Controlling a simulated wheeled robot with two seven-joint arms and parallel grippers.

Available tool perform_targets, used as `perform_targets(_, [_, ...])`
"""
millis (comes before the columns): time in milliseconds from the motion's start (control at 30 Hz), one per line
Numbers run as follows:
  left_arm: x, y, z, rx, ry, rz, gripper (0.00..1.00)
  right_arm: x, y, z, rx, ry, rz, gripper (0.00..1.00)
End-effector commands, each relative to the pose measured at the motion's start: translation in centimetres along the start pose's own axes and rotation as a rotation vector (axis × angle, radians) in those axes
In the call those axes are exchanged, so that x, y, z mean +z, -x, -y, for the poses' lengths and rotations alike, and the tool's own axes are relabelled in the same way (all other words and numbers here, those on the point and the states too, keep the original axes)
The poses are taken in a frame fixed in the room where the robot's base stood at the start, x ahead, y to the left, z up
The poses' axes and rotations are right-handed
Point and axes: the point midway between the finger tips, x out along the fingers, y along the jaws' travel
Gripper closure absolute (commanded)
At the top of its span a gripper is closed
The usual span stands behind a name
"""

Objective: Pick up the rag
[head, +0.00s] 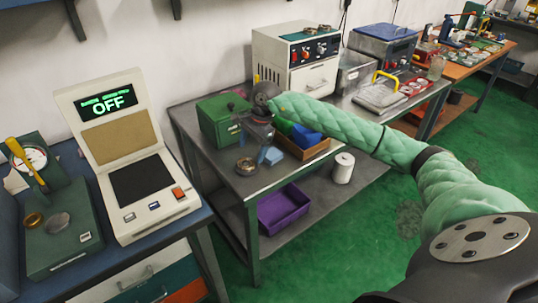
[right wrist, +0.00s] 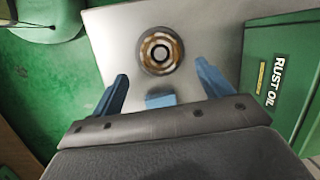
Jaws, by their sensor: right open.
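The light-blue rag (head: 271,156) lies on the grey metal table (head: 228,183), beside a brown-and-steel bearing ring (head: 246,166). In the right wrist view, part of the rag (right wrist: 160,100) shows between my fingers, its near part hidden by the gripper body. The ring (right wrist: 160,50) lies just beyond it. My right gripper (head: 257,140) is over the table near the rag; its blue fingers (right wrist: 161,70) are spread and empty. I cannot tell the exact height above the rag. My left gripper is in neither view.
A green rust oil box (right wrist: 280,75) stands close beside the gripper. A purple bin (head: 283,208) and white roll (head: 343,168) are on the lower shelf.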

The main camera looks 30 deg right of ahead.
Motion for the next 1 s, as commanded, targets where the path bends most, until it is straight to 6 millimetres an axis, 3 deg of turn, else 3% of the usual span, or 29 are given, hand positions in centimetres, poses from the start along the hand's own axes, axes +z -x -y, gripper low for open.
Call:
perform_targets(33, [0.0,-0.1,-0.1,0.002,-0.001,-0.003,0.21,-2.1,1.1,-0.2,0.024,0.007,-0.072,0.22])
perform_targets(100, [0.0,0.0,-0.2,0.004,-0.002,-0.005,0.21,-4.2,2.2,-0.7,0.058,0.015,-0.150,0.22])
perform_targets(233, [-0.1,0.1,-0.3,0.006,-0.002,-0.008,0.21,-6.5,3.5,-1.1,0.096,0.019,-0.232,0.22])
perform_targets(667, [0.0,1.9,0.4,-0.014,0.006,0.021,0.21,-7.7,0.9,-1.7,0.109,0.020,-0.249,0.22])
perform_targets(1000, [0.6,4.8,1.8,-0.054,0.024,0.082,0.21,-8.6,-2.9,-2.2,0.108,0.020,-0.247,0.22])
